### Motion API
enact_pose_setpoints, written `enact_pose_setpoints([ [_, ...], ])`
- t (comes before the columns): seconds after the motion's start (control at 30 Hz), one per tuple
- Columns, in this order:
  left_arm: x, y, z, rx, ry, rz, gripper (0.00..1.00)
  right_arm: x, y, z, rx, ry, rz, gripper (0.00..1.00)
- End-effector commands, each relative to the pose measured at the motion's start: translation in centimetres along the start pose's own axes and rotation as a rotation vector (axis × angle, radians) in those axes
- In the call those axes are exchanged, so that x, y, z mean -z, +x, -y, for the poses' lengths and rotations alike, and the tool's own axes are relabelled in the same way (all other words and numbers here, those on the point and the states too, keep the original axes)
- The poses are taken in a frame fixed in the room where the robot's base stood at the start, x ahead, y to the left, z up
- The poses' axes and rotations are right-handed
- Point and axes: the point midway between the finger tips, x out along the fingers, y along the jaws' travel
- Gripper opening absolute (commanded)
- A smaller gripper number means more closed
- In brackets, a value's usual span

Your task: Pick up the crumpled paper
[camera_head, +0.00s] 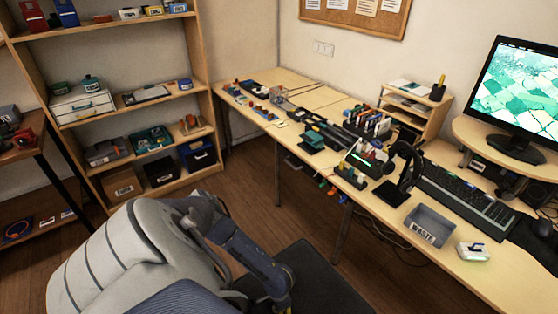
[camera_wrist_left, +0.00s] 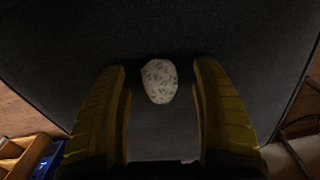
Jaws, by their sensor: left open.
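The crumpled paper (camera_wrist_left: 159,82) is a small whitish ball with dark printed marks. In the left wrist view it lies on a dark grey surface, between the fingertips of my left gripper (camera_wrist_left: 162,68) as seen from the wrist. The yellow fingers are open, with a gap on each side of the paper. How far the fingertips are above the surface is hard to tell. In the head view my left arm reaches down to the bottom edge, over a dark flat surface (camera_head: 318,278); the paper does not show there. My right gripper is not in view.
A grey bin marked WASTE (camera_head: 430,225) stands on the wooden desk beside a small white device (camera_head: 472,251). A headset on a stand (camera_head: 402,170), a keyboard (camera_head: 465,200) and a monitor (camera_head: 518,95) are nearby. Shelves (camera_head: 215,125) stand at the left.

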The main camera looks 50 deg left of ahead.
Motion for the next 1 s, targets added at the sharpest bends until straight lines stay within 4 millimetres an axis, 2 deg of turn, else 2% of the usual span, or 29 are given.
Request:
enact_pose_setpoints([
  [0.03,0.0,0.0,0.0,0.0,0.0,0.0,0.67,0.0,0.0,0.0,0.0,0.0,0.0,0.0],
  [0.3,0.0,0.0,0.0,0.0,0.0,0.0,0.35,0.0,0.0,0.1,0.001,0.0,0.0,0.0],
  [0.4,0.0,0.0,0.0,0.0,0.0,0.0,0.27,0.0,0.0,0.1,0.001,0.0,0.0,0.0],
  [0.83,0.0,-0.2,0.0,0.0,0.0,0.0,0.27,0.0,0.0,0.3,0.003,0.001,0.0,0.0],
  [1.0,0.0,-1.1,0.0,-0.001,-0.001,0.0,0.27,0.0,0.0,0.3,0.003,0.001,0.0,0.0],
])
